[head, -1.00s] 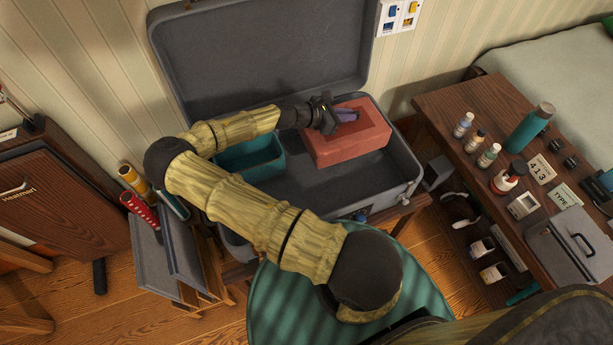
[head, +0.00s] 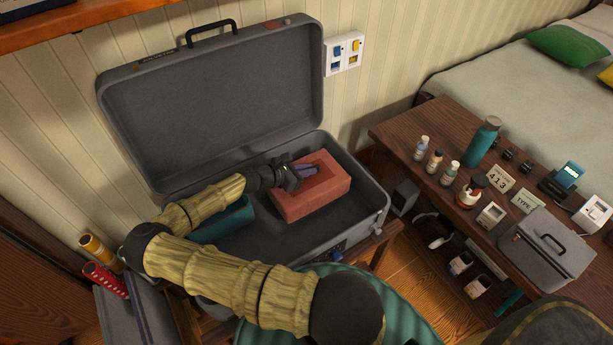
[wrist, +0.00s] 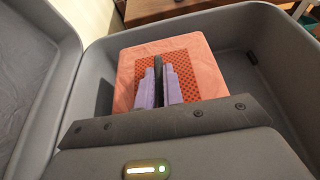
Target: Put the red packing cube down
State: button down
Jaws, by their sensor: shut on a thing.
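The red packing cube (head: 318,197) is a box-shaped, salmon-red block inside the open grey suitcase (head: 372,208), on the right side of its base. My gripper (head: 307,171) reaches in from the left over its top. In the wrist view the purple fingers (wrist: 161,88) are close together on a dark strap-like strip (wrist: 158,66) at the middle of the cube (wrist: 190,47). The cube's top has a dotted orange-red mesh panel. The cube looks level and low in the suitcase; whether its underside touches the floor is hidden.
A teal bin (head: 224,222) sits left of the cube in the suitcase, partly behind my arm. The raised lid (head: 215,100) stands behind. A wooden table (head: 400,140) with bottles and a teal flask (head: 482,142) is at right. The suitcase floor in front of the cube is clear.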

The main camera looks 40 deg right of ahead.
jog(key=shift+f, duration=1.6)
jog(key=c, duration=1.5)
grip_release()
jog(key=shift+a, duration=0.1)
jog(key=v, duration=1.2)
jog(key=shift+s, duration=0.1)
